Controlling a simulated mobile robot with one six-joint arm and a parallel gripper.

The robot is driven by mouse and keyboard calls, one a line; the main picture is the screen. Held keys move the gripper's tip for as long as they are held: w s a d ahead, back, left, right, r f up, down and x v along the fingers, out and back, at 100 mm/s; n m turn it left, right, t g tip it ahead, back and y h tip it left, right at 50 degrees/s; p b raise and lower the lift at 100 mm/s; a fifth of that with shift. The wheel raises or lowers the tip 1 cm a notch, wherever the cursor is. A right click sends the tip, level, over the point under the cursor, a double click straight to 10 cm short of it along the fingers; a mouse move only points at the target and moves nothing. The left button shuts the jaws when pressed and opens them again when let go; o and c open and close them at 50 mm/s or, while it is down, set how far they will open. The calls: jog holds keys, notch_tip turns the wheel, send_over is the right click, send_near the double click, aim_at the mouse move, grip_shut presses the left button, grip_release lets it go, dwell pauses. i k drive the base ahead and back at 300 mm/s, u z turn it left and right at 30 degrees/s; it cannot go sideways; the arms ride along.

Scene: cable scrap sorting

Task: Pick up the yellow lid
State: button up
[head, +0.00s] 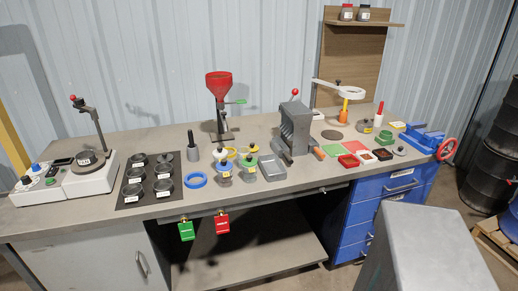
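A small yellow lid-like piece (253,148) lies on the workbench (110,219) near its middle, behind a jar with a green top (249,163). It is partly hidden and too small to make out clearly. A yellow ring (231,153) lies just left of it, behind a jar with a blue top (224,168). My gripper is not in view.
A red funnel stand (219,88) rises behind the jars and a grey machine (296,128) stands to their right. A grey tray (272,168) and blue ring (195,180) lie nearby. A black cup mat (148,182) is at left, a blue vise (422,137) at right.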

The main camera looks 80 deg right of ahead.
aim_at(254, 148)
jog(key=u, duration=0.6)
jog(key=k, duration=0.15)
jog(key=z, duration=3.05)
jog(key=i, duration=0.6)
jog(key=z, duration=0.05)
jog(key=k, duration=0.45)
jog(key=z, duration=0.05)
